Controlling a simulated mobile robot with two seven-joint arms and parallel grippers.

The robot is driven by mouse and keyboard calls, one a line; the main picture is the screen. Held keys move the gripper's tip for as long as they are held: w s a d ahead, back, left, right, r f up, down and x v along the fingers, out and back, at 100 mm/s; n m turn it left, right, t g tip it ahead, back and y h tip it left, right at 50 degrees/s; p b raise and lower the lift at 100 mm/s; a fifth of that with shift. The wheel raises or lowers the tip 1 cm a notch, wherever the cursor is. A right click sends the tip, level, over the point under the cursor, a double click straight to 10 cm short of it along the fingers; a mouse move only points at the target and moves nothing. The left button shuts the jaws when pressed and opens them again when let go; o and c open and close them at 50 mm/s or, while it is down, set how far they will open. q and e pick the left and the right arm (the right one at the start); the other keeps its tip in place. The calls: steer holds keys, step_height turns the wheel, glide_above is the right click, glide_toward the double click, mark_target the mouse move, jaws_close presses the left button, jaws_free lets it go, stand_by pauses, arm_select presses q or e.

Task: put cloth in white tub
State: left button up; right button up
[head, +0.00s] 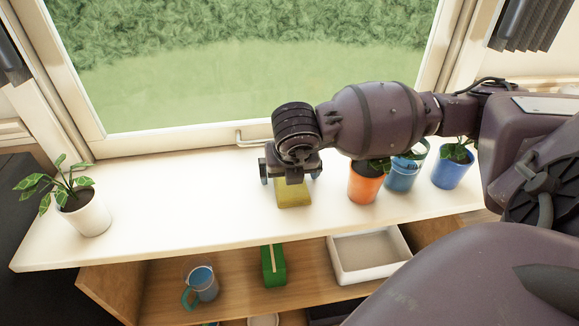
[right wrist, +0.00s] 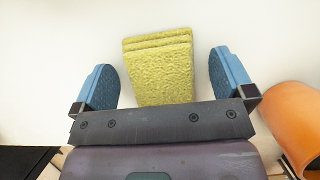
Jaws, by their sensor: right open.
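The cloth (head: 294,194) is a folded yellow-green stack on the white windowsill, below my right gripper in the head view. My right gripper (head: 290,176) is open above it. In the right wrist view the cloth (right wrist: 160,68) lies between the two blue finger pads of the right gripper (right wrist: 170,80), with a gap on each side. Its near end is hidden by the gripper body. The white tub (head: 368,257) sits on the wooden shelf below the sill, to the right, and looks empty. My left gripper is not in view.
An orange pot (head: 365,185), also in the right wrist view (right wrist: 297,120), and blue pots (head: 452,168) stand right of the cloth. A white potted plant (head: 84,212) is at the sill's left. A green box (head: 273,265) and a blue jug (head: 203,283) are on the shelf. The sill's left-middle is clear.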

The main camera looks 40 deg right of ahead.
steer(key=shift+c, duration=0.5)
steer(key=c, duration=0.9)
steer(key=shift+c, duration=0.2)
